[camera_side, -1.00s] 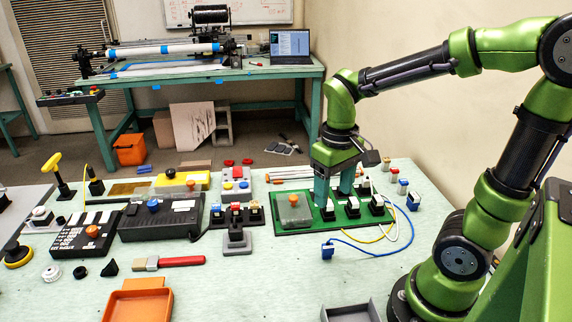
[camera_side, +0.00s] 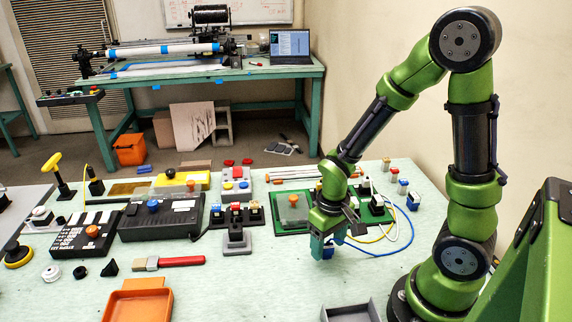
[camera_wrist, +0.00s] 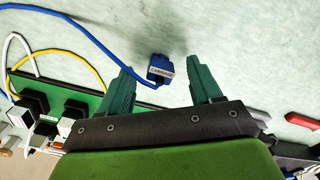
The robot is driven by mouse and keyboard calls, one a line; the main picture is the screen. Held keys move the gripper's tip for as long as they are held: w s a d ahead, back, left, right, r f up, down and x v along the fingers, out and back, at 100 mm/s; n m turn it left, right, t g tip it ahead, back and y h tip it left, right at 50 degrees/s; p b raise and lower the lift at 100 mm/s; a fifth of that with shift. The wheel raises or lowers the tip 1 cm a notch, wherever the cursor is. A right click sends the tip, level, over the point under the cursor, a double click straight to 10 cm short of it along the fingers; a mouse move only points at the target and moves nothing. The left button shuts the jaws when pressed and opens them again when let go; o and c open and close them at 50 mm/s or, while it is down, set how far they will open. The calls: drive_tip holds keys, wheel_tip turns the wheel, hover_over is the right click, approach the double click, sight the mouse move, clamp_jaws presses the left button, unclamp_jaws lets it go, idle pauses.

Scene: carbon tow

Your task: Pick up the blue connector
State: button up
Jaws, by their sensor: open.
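The blue connector (camera_wrist: 160,68) lies on the pale green table in the wrist view, with a light label on it and a blue cable (camera_wrist: 70,25) running off to the left. My gripper (camera_wrist: 164,80) is open, with one teal finger on each side of the connector and clear space between each finger and it. In the side view my gripper (camera_side: 322,248) points down at the table in front of the green board (camera_side: 290,226). There the connector is mostly hidden by the fingers, and the blue cable (camera_side: 405,240) loops to the right.
The green board carries several black sockets (camera_side: 377,205), with yellow and white cables beside it. A grey tray (camera_side: 350,312) stands near the front edge. An orange tray (camera_side: 137,304) and a red-handled brush (camera_side: 180,261) lie to the left. The table's front middle is clear.

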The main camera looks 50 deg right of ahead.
sight(328, 242)
drive_tip(key=shift+f, duration=0.55)
drive_tip(key=c, duration=1.1)
wheel_tip(328, 242, up, 9)
drive_tip(key=shift+f, duration=0.1)
drive_tip(key=shift+d+r, duration=0.15)
drive_tip(key=shift+r, duration=0.2)
drive_tip(key=w+d, duration=0.2)
drive_tip(key=d, duration=0.5)
drive_tip(key=w+d, duration=0.3)
drive_tip(key=d, duration=0.5)
drive_tip(key=w+d, duration=0.3)
drive_tip(key=d, duration=0.5)
drive_tip(key=shift+w+r, duration=0.15)
drive_tip(key=shift+r, duration=0.15)
